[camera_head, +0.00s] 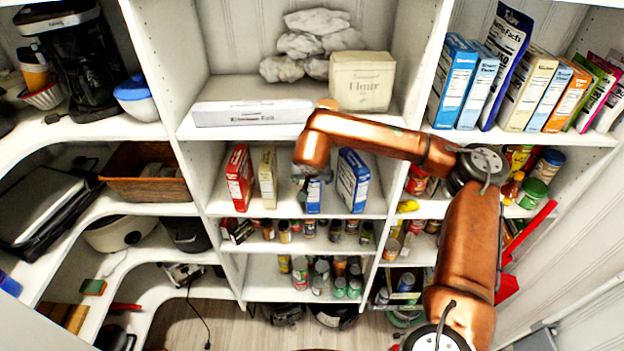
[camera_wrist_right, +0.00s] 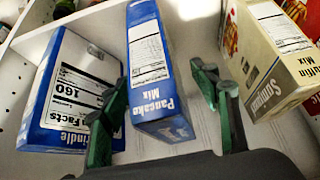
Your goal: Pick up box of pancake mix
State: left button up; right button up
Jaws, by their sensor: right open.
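The blue box of pancake mix (camera_wrist_right: 148,60) stands upright on a white shelf in the right wrist view, its "Pancake Mix" lettering facing me. In the head view the box (camera_head: 314,197) shows only in part behind my right arm and gripper. My right gripper (camera_wrist_right: 161,85) is open, with one green-grey finger on each side of the box. A gap shows between the box and the right-hand finger; the left-hand finger is close to the box, and contact cannot be told. My left gripper is not in view.
In the wrist view a blue "Krindle" box (camera_wrist_right: 65,95) stands left of the pancake mix and a cream muffin mix box (camera_wrist_right: 275,60) right of it. In the head view a red box (camera_head: 240,178) stands further left. The shelf above holds a flour bag (camera_head: 361,82) and a long white box (camera_head: 252,114).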

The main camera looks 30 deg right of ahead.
jog(key=shift+w+d+f+p, duration=0.25)
jog(key=shift+w+d, duration=0.15)
jog(key=shift+w, duration=0.2)
jog(key=shift+w+d+f+p, duration=0.25)
jog(key=shift+w+d, duration=0.1)
jog(key=shift+w, duration=0.2)
jog(key=shift+c, duration=0.2)
grip_shut()
